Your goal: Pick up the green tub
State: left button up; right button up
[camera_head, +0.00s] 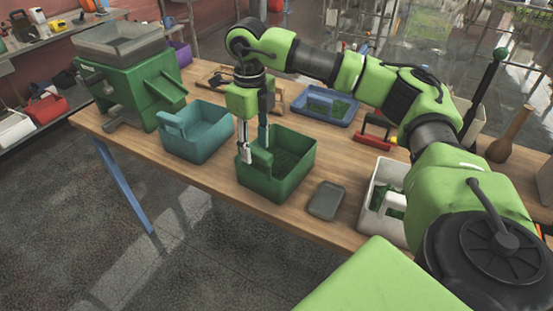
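The green tub (292,178) stands upright on the wooden table, with its open top facing up. A raised handle tab (262,159) is on its left side. My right gripper (255,155) points down over that left side. Its two fingers are apart, one at the outer side of the wall and the other towards the inside, with the handle beside the fingertips. I cannot tell whether either finger touches the tub. My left gripper is not in view.
A teal tub (203,146) stands just left of the green one. A small grey tray (326,200) lies to the right, before a white bin (370,212). A blue tray (326,107) lies behind. A green machine (128,92) stands at the table's left end.

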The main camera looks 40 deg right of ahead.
jog(key=shift+s+a+f+p, duration=0.15)
jog(key=shift+f+p, duration=0.3)
jog(key=shift+f, duration=1.3)
grip_shut()
